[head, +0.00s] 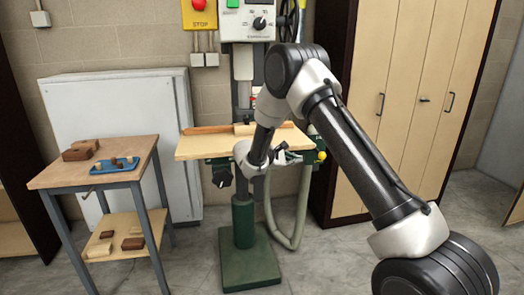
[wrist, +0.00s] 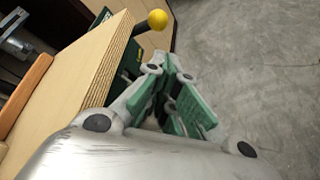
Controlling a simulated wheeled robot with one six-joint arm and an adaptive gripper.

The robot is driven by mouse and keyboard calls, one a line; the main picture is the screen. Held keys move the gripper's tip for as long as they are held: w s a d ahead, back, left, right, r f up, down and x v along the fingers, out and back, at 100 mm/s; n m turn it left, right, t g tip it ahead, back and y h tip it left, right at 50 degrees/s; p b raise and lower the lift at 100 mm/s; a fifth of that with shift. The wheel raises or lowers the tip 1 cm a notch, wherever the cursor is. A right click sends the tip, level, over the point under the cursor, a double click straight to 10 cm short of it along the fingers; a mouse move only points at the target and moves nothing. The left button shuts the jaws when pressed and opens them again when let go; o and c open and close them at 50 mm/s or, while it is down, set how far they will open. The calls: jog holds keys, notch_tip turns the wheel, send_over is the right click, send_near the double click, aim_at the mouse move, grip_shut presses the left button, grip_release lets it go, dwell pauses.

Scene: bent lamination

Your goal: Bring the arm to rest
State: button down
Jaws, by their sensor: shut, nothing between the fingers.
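My arm reaches across the head view from the lower right, bends at a high elbow and comes down in front of the machine's wooden table (head: 205,148). My gripper (head: 288,156) is near the right part of that table's front edge. In the wrist view my gripper (wrist: 178,98) has green finger pads, is shut and holds nothing. The plywood table edge (wrist: 100,75) runs close along its left side there; I cannot tell the exact gap.
A yellow knob (wrist: 157,20) sticks out near the fingers. A side table (head: 120,155) at left holds wooden blocks (head: 80,149) and a blue tray (head: 115,165). A hose (head: 290,235) hangs beside the green machine base (head: 250,265). Grey floor (wrist: 260,60) is clear right of the fingers.

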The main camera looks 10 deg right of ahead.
jog(key=s+d+m+g+y, duration=0.35)
jog(key=s+g, duration=0.25)
jog(key=s, duration=1)
jog(key=s+r+m+t+y, duration=0.1)
jog(key=s+r+m+y, duration=0.2)
jog(key=s+r, duration=0.3)
jog(key=s+r+m+t+y, duration=0.2)
jog(key=s+r, duration=0.5)
jog(key=s, duration=0.7)
jog(key=s+r+m+t+y, duration=0.2)
jog(key=s+r+m+y, duration=0.2)
jog(key=s+r, duration=0.3)
jog(key=s, duration=0.3)
jog(key=shift+s+d, duration=0.25)
jog(key=shift+s, duration=0.05)
